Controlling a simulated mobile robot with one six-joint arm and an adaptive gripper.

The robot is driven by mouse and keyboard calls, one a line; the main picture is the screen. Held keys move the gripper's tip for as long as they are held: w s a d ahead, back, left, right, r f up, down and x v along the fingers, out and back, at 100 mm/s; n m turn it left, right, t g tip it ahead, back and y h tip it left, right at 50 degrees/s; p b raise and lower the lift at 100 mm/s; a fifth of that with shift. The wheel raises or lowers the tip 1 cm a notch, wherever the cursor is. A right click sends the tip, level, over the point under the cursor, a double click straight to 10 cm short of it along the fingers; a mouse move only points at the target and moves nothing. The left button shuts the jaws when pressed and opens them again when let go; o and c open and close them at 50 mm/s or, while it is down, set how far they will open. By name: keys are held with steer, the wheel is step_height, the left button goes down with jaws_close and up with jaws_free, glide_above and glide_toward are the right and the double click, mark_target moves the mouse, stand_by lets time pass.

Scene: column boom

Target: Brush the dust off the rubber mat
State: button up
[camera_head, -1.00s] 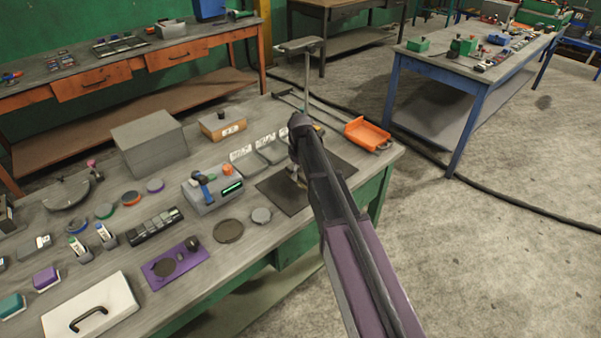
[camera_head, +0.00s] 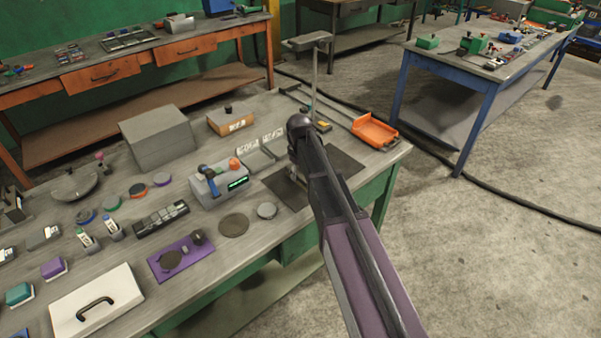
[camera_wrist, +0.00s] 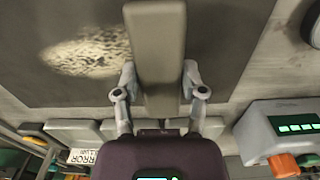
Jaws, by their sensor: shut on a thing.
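The dark rubber mat (camera_head: 343,164) lies flat at the right end of the grey workbench, partly hidden by my arm. In the wrist view the mat (camera_wrist: 230,40) carries a pale, speckled dust patch (camera_wrist: 88,52) to the left of the held tool. My gripper (camera_wrist: 159,70) is shut on a long grey-brown block, seemingly the brush (camera_wrist: 155,30), held over the mat. Bristles are not visible, and I cannot tell whether it touches the mat. In the head view my arm hides most of the gripper and brush.
An orange dustpan-like tray (camera_head: 375,132) sits at the bench's right corner. A grey device with a green display (camera_head: 219,187) stands left of the mat, with round discs (camera_head: 234,225) in front. A post with a flat top (camera_head: 314,70) rises behind the mat.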

steer(key=shift+a, duration=0.1)
steer(key=shift+w, duration=0.1)
stand_by(0.3)
steer(key=shift+w+d, duration=0.45)
steer(key=shift+d, duration=0.3)
steer(key=shift+w+d, duration=0.45)
steer(key=shift+d, duration=0.25)
steer(key=shift+w+d, duration=0.1)
steer(key=shift+d, duration=0.05)
steer(key=shift+w+d, duration=0.95)
steer(key=shift+d, duration=0.25)
steer(key=shift+d, duration=0.1)
steer(key=shift+w+d+f, duration=0.1)
steer(key=shift+w+d, duration=0.35)
steer(key=shift+d, duration=0.2)
steer(key=shift+w+d, duration=0.45)
steer(key=shift+d, duration=0.2)
